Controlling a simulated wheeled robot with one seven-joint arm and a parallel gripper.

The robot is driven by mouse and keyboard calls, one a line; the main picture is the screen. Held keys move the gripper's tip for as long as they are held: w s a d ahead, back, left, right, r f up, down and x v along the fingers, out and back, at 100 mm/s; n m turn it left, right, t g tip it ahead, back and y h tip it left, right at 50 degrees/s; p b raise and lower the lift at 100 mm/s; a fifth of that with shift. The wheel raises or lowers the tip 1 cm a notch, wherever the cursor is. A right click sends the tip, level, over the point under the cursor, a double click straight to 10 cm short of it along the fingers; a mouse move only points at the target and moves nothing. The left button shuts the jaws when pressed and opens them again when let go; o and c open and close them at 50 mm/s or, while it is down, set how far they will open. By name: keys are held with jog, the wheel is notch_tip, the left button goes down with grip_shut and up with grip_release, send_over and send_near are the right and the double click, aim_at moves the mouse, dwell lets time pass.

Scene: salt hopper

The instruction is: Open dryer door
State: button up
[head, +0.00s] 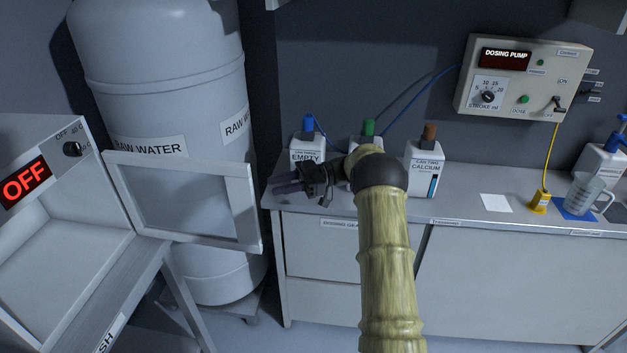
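The dryer (80,243) stands at the left, with a red OFF display (25,185) and a dark knob on its upper front. Its framed door with a clear panel (185,200) is swung open to the right, and the pale interior shows. My gripper (280,188) is to the right of the door's free edge and looks apart from it, in front of the bench. My arm comes up from the bottom of the view and bends left. The fingers are dark and small, and I cannot tell whether they are open or shut.
A large raw water tank (160,80) stands behind the door. A bench (470,215) on the right holds bottles marked empty (306,150) and calcium (424,165), a yellow probe holder (540,203) and a beaker (585,193). A dosing pump box (525,75) hangs on the wall.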

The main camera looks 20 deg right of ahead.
jog(key=d+b, duration=0.1)
jog(key=d, duration=0.8)
jog(key=shift+d, duration=0.4)
jog(key=w+a+r+m+t+h+p, duration=0.2)
jog(key=w+a+r+m+t+h, duration=0.55)
jog(key=w+r+m+t, duration=0.55)
jog(key=s+a+f+m+g+h, duration=0.1)
jog(key=s+f+g+h, duration=0.2)
jog(key=s, duration=1.1)
jog(key=s+a+f+m+g+h+p, duration=0.1)
jog(key=s+f, duration=0.6)
jog(key=s, duration=0.7)
jog(key=s+a+f+m+g+h+p, duration=0.1)
jog(key=s+f+m+g+h, duration=0.2)
jog(key=s, duration=1.1)
notch_tip(320, 180, down, 2)
jog(key=g+h, duration=0.3)
jog(key=shift+s+a, duration=0.3)
jog(key=shift+s, duration=0.05)
jog(key=shift+w+f+h, duration=0.1)
jog(key=shift+h, duration=0.15)
